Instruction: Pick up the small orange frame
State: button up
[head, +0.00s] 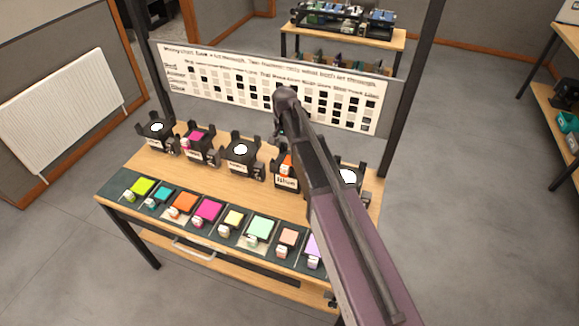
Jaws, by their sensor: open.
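In the head view, a small orange frame (184,201) with a pale tag lies in the front row on the dark strip, between a teal one and a magenta one. A second orange piece (287,168) shows in a black holder in the back row, partly hidden by my arm; I cannot tell its full shape. My gripper (279,132) is above the back row, near that holder and apart from the front-row orange frame. It is small and mostly hidden by my wrist, and I see nothing held in it.
Several black holders (241,155) stand along the back of the wooden table (140,162); one carries a magenta piece (197,137). Other coloured frames fill the front strip (108,190). A printed chart board (210,75) between dark posts rises behind. My arm covers the table's right side.

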aim_at(285, 166)
jog(key=shift+f+b, duration=4)
jog(key=shift+f, duration=0.15)
jog(key=shift+a+f+b, duration=0.1)
jog(key=shift+f+b, duration=2.5)
grip_shut()
